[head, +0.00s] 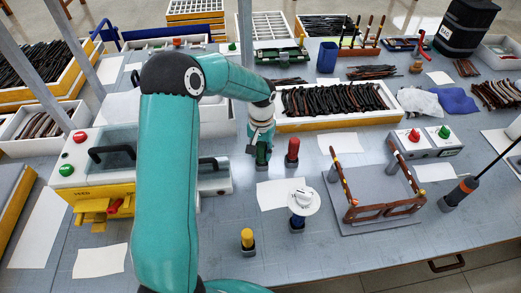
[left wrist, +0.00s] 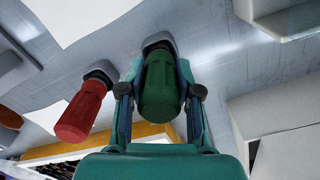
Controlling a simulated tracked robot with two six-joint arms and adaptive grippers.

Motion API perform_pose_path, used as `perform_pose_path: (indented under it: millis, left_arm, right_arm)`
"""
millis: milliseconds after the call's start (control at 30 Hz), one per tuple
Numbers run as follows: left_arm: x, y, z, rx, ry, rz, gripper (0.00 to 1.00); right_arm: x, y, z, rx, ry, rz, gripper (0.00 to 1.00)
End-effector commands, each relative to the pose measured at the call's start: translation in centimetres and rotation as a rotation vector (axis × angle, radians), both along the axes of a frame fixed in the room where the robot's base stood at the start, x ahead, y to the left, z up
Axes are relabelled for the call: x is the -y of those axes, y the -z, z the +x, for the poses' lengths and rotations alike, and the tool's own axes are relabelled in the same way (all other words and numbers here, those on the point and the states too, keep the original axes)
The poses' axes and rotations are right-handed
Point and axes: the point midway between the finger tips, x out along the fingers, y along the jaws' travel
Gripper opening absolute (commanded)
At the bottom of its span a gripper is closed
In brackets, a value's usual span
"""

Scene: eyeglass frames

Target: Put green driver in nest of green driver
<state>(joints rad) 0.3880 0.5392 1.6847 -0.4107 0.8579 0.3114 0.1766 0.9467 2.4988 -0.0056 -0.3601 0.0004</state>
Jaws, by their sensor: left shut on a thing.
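The green driver (left wrist: 160,88) is held between the two fingers of my left gripper (left wrist: 160,100), which is shut on it. In the head view the green driver (head: 262,152) is partly hidden by the left gripper (head: 261,146). The driver points down at a grey nest (left wrist: 157,42), which also shows below it in the head view. Its lower end meets or overlaps the nest in the picture; I cannot tell how deep it sits. My right gripper is not in view.
A red driver (head: 292,150) stands in its nest close to the right. A yellow driver (head: 247,238) and a blue driver with a white disc (head: 303,200) stand nearer the front. A tray of dark frames (head: 330,124) lies behind. White sheets lie on the bench.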

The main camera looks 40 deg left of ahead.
Motion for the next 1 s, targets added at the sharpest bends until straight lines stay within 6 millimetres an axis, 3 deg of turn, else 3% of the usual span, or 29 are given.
perform_pose_path:
  millis: [67, 100, 267, 667, 867, 1000]
  left_arm:
    - [0.0, 0.0, 0.0, 0.000, 0.000, 0.000, 0.00]
    - [0.0, 0.0, 0.0, 0.000, 0.000, 0.000, 0.37]
    - [0.0, 0.0, 0.0, 0.000, 0.000, 0.000, 0.63]
    - [-0.1, -0.5, 0.0, 0.001, -0.001, 0.000, 0.63]
    - [-0.1, -3.1, 0.2, 0.004, -0.001, 0.001, 0.63]
    - [-0.2, -6.0, 0.3, 0.005, -0.001, 0.003, 0.63]
  right_arm:
    - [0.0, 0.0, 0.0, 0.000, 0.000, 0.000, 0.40]
    - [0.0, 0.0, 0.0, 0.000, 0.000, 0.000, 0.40]
    - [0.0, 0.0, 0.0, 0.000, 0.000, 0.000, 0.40]
    - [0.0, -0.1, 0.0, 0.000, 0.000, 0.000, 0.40]
    - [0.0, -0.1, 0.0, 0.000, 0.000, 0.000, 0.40]
    - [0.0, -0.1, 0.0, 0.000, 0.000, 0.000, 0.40]
